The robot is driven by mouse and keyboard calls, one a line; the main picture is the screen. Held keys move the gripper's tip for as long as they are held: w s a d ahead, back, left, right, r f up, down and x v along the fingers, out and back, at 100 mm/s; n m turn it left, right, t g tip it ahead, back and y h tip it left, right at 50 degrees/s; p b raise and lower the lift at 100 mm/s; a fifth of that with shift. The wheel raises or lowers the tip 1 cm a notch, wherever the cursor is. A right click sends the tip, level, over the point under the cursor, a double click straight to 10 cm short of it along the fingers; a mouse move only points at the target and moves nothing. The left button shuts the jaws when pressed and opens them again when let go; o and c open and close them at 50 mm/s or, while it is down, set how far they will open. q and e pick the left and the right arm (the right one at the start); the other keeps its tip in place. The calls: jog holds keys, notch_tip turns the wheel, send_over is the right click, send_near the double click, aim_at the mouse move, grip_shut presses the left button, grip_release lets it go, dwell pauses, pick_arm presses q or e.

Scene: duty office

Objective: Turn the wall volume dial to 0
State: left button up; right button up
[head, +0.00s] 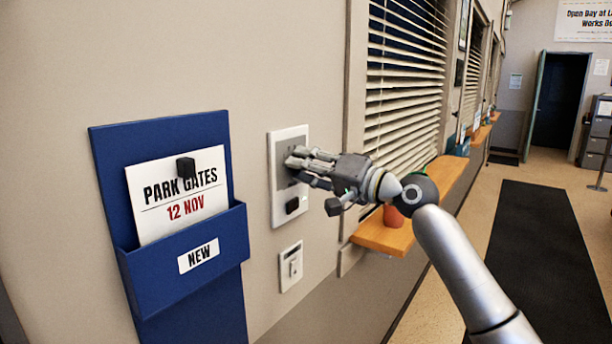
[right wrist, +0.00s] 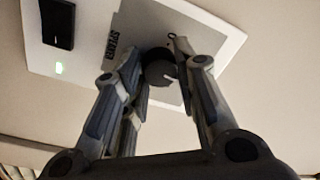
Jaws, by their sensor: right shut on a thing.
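The volume dial (right wrist: 160,72) is a dark round knob with a small white mark, on a white wall plate (head: 281,214) with a grey panel. In the right wrist view the plate (right wrist: 215,22) carries the word SPEAKER. My right gripper (head: 293,162) is at the plate and hides the dial in the head view. In the right wrist view its fingers (right wrist: 158,55) are shut on the dial from both sides. A small character shows by the right finger's tip. I cannot tell which number the mark points at. My left gripper is not in view.
A light switch (head: 291,267) is below. A blue holder (head: 185,290) with a PARK GATES sign hangs left. A wooden sill (head: 383,236) with a reddish pot (head: 393,216) is right.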

jog(key=n+b, duration=0.2)
jog(key=n, duration=0.7)
jog(key=n+g+b, duration=0.1)
jog(key=n+b, duration=0.1)
jog(key=n, duration=0.8)
jog(key=shift+w+f+g, duration=0.1)
jog(key=shift+f+g, duration=0.1)
jog(key=shift+g, duration=0.1)
jog(key=shift+n+b, duration=0.3)
